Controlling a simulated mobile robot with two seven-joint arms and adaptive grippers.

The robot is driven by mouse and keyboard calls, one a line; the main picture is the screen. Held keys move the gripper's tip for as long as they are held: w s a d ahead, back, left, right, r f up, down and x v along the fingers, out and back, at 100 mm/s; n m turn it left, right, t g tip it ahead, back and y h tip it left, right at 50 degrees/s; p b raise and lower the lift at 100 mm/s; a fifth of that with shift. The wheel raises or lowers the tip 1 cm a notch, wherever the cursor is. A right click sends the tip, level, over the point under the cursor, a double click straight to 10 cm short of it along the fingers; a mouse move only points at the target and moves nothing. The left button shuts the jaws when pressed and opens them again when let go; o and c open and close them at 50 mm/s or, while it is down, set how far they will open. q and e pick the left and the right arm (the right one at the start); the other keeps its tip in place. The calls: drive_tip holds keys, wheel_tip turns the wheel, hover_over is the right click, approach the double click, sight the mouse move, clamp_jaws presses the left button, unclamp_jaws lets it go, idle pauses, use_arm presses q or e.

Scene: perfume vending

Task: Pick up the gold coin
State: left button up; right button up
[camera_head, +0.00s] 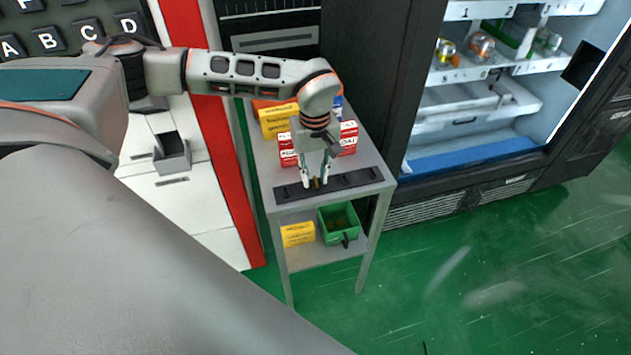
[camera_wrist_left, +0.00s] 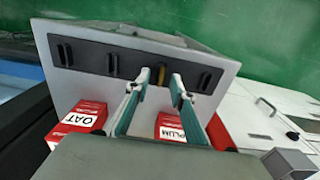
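The gold coin (camera_wrist_left: 161,74) stands on edge in a slot of the black rack (camera_wrist_left: 88,58), seen in the left wrist view. In the head view it is a small gold patch (camera_head: 317,183) on the rack (camera_head: 352,180) at the front of the grey cart's top. My left gripper (camera_head: 316,180) points down at the rack with one finger on each side of the coin. In the left wrist view the gripper (camera_wrist_left: 156,82) is open, with visible gaps between the coin and both fingers. My right gripper is not in view.
Red and white boxes (camera_head: 348,137) and a yellow box (camera_head: 279,120) stand behind the rack on the cart (camera_head: 372,160). The lower shelf holds a green bin (camera_head: 338,222) and a yellow box (camera_head: 297,234). A vending machine (camera_head: 480,120) stands at the right. Green floor is clear in front.

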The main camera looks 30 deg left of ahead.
use_arm(q)
clamp_jaws()
drive_tip(key=shift+r, duration=0.15)
